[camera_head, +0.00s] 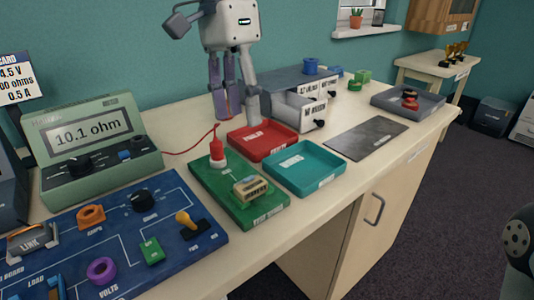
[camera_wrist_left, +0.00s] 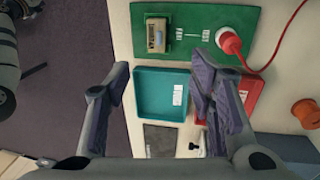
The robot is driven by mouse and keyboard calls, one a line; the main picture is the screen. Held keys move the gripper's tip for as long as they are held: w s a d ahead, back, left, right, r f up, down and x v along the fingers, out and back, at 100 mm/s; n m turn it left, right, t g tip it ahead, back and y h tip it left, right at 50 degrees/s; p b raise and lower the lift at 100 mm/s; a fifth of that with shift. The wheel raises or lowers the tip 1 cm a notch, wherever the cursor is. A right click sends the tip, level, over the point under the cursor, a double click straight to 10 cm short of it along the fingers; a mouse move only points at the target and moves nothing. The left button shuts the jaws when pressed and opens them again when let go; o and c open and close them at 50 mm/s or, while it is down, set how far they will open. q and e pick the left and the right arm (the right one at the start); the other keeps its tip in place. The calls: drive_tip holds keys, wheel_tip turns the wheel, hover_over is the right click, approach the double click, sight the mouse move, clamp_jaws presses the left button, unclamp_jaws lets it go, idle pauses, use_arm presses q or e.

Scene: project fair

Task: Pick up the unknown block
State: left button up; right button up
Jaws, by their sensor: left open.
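The likely unknown block (camera_head: 250,188) is a small tan block with a striped top, resting on a green board (camera_head: 233,207) beside a red probe (camera_head: 217,153). It also shows in the left wrist view (camera_wrist_left: 157,36), on the board beyond the fingertips. My left gripper (camera_head: 236,117) is open with nothing between its fingers. It points down behind the red tray, above and apart from the block. In the left wrist view, my left gripper (camera_wrist_left: 163,75) has its fingers spread over the teal tray. My right gripper is not in view.
A red tray (camera_head: 262,151) and a teal tray (camera_head: 304,182) appear empty beside the board. A meter (camera_head: 97,147) reads 10.1 ohm. A blue circuit board (camera_head: 110,225) lies front left. A grey mat (camera_head: 366,139), drawers (camera_head: 292,111) and a grey tray (camera_head: 385,98) are farther right.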

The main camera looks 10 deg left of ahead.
sight(248, 185)
use_arm(q)
drive_tip(key=f, duration=0.1)
drive_tip(key=s+f, duration=0.2)
drive_tip(key=shift+d+f, duration=0.2)
drive_tip(key=shift+d, duration=0.05)
drive_tip(key=f, duration=0.5)
drive_tip(key=d+f+p, duration=0.1)
drive_tip(key=f, duration=0.2)
drive_tip(key=shift+s, duration=0.25)
clamp_jaws()
